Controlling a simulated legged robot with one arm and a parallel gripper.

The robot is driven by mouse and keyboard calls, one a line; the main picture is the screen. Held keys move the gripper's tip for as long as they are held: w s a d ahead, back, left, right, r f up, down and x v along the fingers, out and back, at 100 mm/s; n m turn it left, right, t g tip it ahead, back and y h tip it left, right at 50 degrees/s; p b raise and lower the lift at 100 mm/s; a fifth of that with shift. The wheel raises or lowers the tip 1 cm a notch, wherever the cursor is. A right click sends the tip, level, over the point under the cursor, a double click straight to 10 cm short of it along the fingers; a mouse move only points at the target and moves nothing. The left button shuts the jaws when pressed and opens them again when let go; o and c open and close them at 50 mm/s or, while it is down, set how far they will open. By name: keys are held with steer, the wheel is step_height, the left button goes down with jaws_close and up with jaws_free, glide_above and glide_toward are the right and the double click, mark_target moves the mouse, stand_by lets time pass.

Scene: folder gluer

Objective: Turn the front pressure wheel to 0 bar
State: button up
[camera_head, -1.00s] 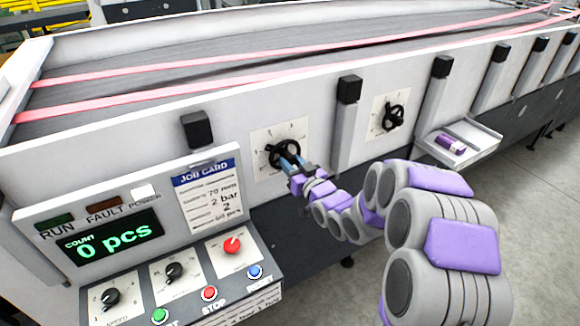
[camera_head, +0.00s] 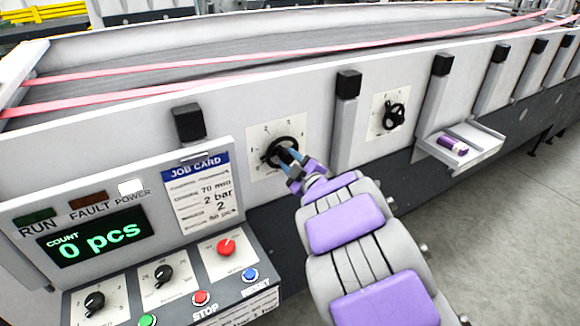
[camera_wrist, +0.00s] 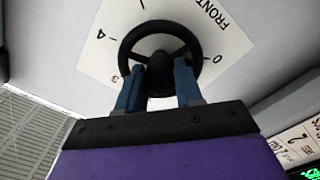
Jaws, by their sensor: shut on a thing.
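The front pressure wheel (camera_head: 270,152) is a black handwheel on a white dial plate on the machine's side panel. In the wrist view the wheel (camera_wrist: 160,27) sits on the plate (camera_wrist: 207,45) marked FRONT, with 0, 3 and 4 readable. My gripper (camera_head: 289,158) reaches the wheel from the lower right. In the wrist view my gripper (camera_wrist: 160,74) has its two blue fingers at the wheel's lower part, one on each side of the hub. It is shut on the wheel. The wheel's pointer is not clear, so I cannot tell its setting.
A second black wheel (camera_head: 394,117) is on a plate to the right, beyond a black-capped post (camera_head: 349,84). A small tray (camera_head: 484,148) holds a purple item (camera_head: 453,145). The control panel with job card (camera_head: 197,190) and buttons stands at the left front.

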steer(key=shift+a+n+b, duration=0.1)
steer(key=shift+n+b, duration=0.75)
steer(key=shift+n, duration=0.65)
steer(key=shift+s, duration=0.1)
steer(key=shift+f, duration=0.1)
steer(key=o, duration=0.9)
steer(key=shift+s+a, duration=0.1)
steer(key=shift+s, duration=0.05)
steer(key=shift+o, duration=0.7)
